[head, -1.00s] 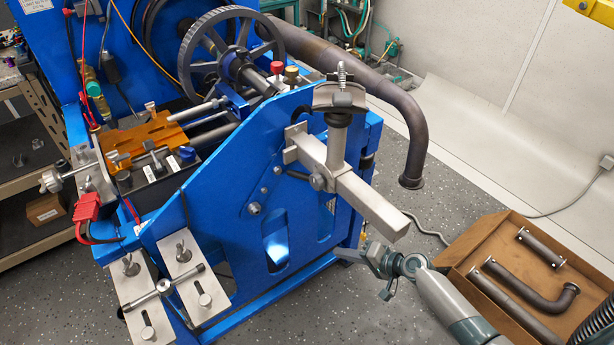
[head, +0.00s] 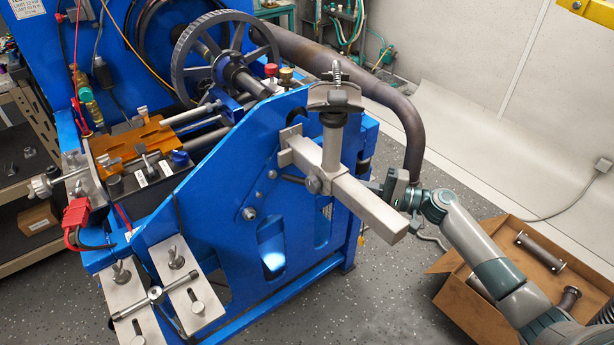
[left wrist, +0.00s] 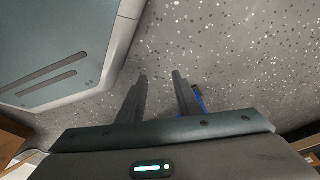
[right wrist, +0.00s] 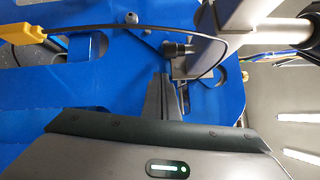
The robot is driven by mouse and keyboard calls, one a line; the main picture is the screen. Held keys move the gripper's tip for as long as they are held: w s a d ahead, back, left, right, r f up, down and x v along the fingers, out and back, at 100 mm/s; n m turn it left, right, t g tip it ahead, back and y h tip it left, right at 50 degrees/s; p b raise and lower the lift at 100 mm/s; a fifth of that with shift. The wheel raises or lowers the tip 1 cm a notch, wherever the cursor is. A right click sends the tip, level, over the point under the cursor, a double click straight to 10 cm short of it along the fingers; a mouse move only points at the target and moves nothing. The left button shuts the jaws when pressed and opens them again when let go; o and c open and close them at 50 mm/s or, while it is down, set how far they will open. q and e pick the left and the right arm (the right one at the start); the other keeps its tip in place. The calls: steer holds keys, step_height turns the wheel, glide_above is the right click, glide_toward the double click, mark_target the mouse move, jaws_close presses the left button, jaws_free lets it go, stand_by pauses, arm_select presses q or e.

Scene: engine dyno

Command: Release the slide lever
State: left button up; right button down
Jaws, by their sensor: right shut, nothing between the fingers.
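A small lever (head: 292,179) sticks out left from the round hub (head: 314,184) on the grey steel slide arm (head: 360,203), which is bolted to the blue engine stand (head: 220,200). I take it for the slide lever. My right gripper (head: 375,187) is at the right side of the steel arm, its fingertips partly hidden by it. In the right wrist view my right gripper (right wrist: 163,82) is shut and empty, its tips just short of a dark round-ended part (right wrist: 178,48); contact cannot be told. My left gripper (left wrist: 160,88) is open and empty over speckled floor.
A cardboard box (head: 455,297) with pipes stands on the floor at right. A brown exhaust pipe (head: 408,130) curves down behind the steel arm. A thin dark cable (right wrist: 110,27) crosses the right wrist view.

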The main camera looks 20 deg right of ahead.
mark_target(299, 178)
steer(key=shift+a, duration=0.1)
